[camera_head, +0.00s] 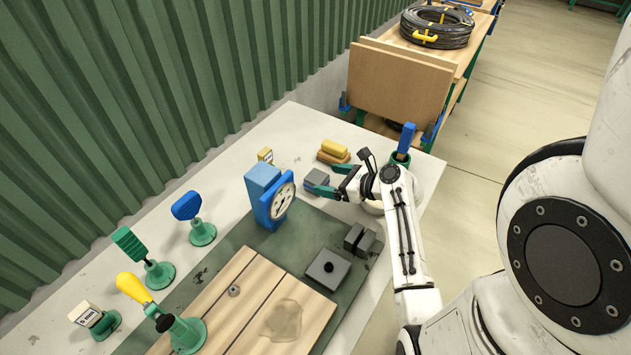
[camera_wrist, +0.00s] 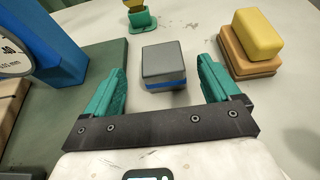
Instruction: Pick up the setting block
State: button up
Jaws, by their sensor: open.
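A small grey block with a blue band, which I take to be the setting block (camera_head: 317,178), sits on the pale tabletop. In the wrist view the block (camera_wrist: 166,66) lies ahead of the palm, centred between the green fingers. My gripper (camera_head: 331,180) is open and low over the table, its fingers pointing at the block. In the wrist view my gripper (camera_wrist: 161,72) has one finger on each side, with a visible gap to the block on both sides. Nothing is held. I cannot tell how far the fingertips are above the table.
Stacked yellow and tan blocks (camera_head: 333,151) lie close behind, right of the fingers in the wrist view (camera_wrist: 252,48). A blue dial gauge (camera_head: 270,195) stands left of the block. A green mat (camera_head: 226,250) carries a wooden board (camera_head: 225,310) and dark blocks (camera_head: 327,268).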

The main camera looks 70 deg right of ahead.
aim_at(316, 176)
jog(key=x, duration=0.5)
jog(key=shift+d, duration=0.15)
jog(key=c, duration=1.3)
jog(key=shift+r, duration=0.15)
jog(key=shift+c, duration=0.6)
